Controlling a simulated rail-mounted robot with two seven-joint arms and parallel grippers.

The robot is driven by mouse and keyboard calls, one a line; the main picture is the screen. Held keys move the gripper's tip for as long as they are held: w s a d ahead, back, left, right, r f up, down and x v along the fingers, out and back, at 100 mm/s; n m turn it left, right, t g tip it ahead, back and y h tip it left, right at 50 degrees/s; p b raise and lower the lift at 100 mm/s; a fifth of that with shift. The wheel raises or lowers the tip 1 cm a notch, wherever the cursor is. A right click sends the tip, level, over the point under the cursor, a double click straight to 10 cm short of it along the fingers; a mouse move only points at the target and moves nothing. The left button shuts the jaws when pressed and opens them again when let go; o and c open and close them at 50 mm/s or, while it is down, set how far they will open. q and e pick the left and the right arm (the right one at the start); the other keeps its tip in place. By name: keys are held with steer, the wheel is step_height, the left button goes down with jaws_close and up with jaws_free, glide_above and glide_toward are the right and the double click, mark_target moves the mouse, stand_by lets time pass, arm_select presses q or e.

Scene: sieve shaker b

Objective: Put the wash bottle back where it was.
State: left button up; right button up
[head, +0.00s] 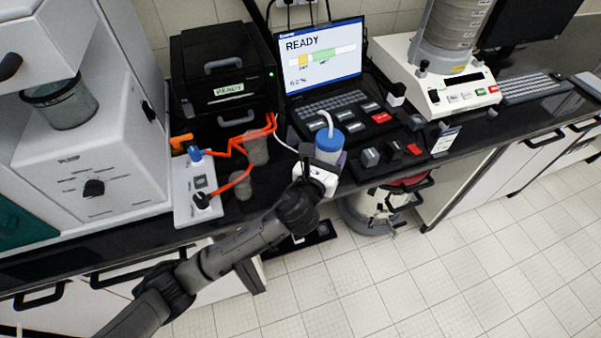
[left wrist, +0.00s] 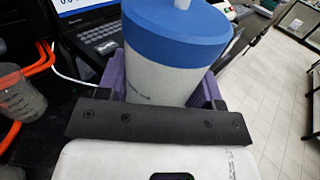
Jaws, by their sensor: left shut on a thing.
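The wash bottle (head: 328,146) has a blue cap, a pale body and a white spout. My left gripper (head: 326,164) is shut on it near the bench's front edge, in front of the laptop. In the left wrist view the bottle (left wrist: 172,75) stands upright between the purple fingers (left wrist: 160,92). The bottle's lower part is hidden by the gripper, so I cannot tell whether its base touches the bench. My right gripper is not in view.
A laptop (head: 321,60) reading READY stands behind the bottle. Orange tubing (head: 237,147) and grey cups (head: 256,148) are to the left. Small blocks (head: 371,157) lie to the right. A sieve shaker (head: 436,80) stands further right. The bench's front edge is close.

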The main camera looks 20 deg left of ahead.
arm_select(q)
steer(key=a+f+b, duration=0.1)
steer(key=a+f, duration=0.2)
steer(key=w+a+f+b, duration=0.1)
steer(key=a+f, duration=0.2)
steer(key=a, duration=0.1)
steer(key=w+a+f+b, duration=0.1)
steer(key=a+f, duration=0.2)
steer(key=shift+w+a+f+b, duration=0.1)
steer(key=shift+a+f+b, duration=0.2)
steer(key=shift+a+f, duration=0.1)
steer(key=shift+d+f, duration=0.1)
steer(key=shift+f, duration=0.25)
steer(key=shift+f, duration=0.15)
steer(key=o, duration=0.6)
